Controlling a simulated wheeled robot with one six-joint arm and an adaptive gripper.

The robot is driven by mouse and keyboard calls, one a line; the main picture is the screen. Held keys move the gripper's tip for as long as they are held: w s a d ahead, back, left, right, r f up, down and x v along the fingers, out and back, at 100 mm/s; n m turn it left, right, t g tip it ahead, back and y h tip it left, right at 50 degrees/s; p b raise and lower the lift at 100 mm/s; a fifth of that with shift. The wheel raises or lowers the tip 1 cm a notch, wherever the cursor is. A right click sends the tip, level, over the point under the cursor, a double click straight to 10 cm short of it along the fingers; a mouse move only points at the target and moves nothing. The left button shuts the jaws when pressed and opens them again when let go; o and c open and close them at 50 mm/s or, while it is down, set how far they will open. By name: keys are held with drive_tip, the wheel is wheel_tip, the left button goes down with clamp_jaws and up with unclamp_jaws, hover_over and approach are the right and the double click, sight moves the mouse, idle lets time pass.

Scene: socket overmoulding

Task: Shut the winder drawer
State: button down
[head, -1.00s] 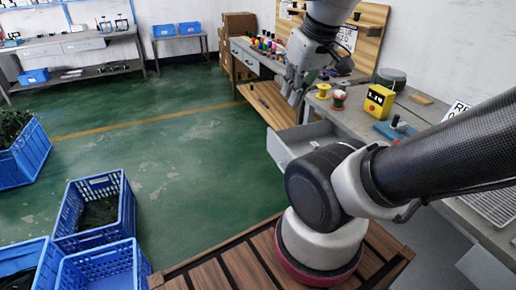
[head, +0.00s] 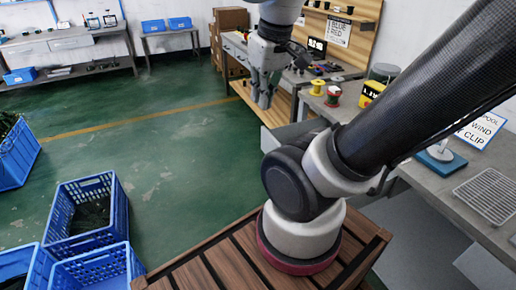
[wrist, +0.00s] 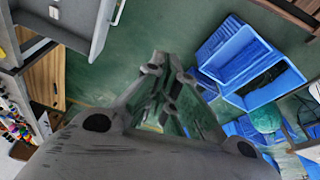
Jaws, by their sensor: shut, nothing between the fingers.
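The grey winder drawer (head: 287,133) sticks out from under the right-hand bench in the head view, pulled open.
The grey bench (head: 422,178) carries a red spool (head: 333,96), a yellow box (head: 371,93), a blue-based stand (head: 440,158) and a wire rack (head: 492,193). Blue crates (head: 88,215) stand on the floor at left. The green floor between is clear.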

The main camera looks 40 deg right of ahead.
drive_tip(key=w+d+f+n+g+h, duration=0.2)
drive_tip(key=w+d+f+n+h, duration=0.15)
drive_tip(key=w+f, duration=0.55)
drive_tip(key=w+d+f+n+g+h, duration=0.25)
drive_tip(key=w+f+n, duration=0.2)
drive_tip(key=f, duration=0.75)
drive_tip(key=w+d+f+n+g+h, duration=0.2)
drive_tip(key=w+f+n+g, duration=0.15)
drive_tip(key=w+f, duration=0.55)
drive_tip(key=n+t, duration=0.3)
drive_tip(key=n, duration=0.1)
approach(267, 152)
wheel_tip(267, 152, down, 4)
drive_tip(key=d, duration=0.1)
drive_tip(key=shift+s+d+m+h, duration=0.15)
drive_tip(key=shift+s+d+h, duration=0.05)
drive_tip(key=shift+d, duration=0.2)
drive_tip(key=shift+s+d+m+h, duration=0.1)
drive_tip(key=shift+s+d+h, duration=0.1)
drive_tip(key=shift+d, duration=0.25)
drive_tip(key=shift+r, duration=0.1)
